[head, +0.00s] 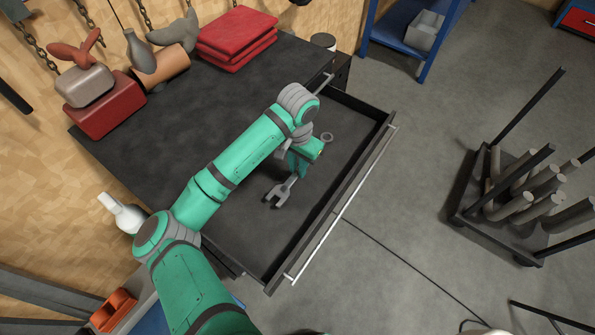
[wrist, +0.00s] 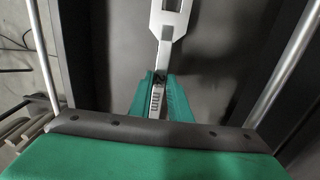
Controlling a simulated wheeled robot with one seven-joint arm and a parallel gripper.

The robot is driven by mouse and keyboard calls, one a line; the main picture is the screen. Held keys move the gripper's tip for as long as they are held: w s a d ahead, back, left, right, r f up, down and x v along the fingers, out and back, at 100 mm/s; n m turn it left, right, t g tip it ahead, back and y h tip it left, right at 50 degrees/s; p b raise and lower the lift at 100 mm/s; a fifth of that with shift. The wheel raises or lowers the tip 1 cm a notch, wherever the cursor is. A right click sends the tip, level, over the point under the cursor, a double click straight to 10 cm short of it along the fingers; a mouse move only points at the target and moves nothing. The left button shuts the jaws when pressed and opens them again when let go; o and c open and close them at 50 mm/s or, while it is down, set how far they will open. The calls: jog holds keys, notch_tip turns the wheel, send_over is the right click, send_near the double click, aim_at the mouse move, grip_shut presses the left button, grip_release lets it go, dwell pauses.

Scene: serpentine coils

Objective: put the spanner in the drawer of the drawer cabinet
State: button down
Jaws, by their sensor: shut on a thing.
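The drawer (head: 352,160) of the dark drawer cabinet (head: 130,130) is pulled open. The grey metal spanner (head: 281,192) is within the drawer's outline, its open jaw toward the lower left and its ring end toward the upper right. My gripper (head: 302,172) is shut on the middle of the spanner's handle, pointing down over the drawer. In the wrist view, the green fingers (wrist: 161,98) close on the marked handle of the spanner (wrist: 168,30). I cannot tell how far the spanner is above the drawer floor. My arm covers part of the drawer.
A dark rack of cylinders (head: 525,190) stands at right. Open floor (head: 400,230) lies between rack and drawer.

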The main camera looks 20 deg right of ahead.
aim_at(297, 171)
jog(key=shift+w+f, duration=0.1)
jog(key=shift+f, duration=1.55)
jog(key=c, duration=1.6)
grip_release()
jog(key=shift+c, duration=0.2)
notch_tip(297, 171, up, 12)
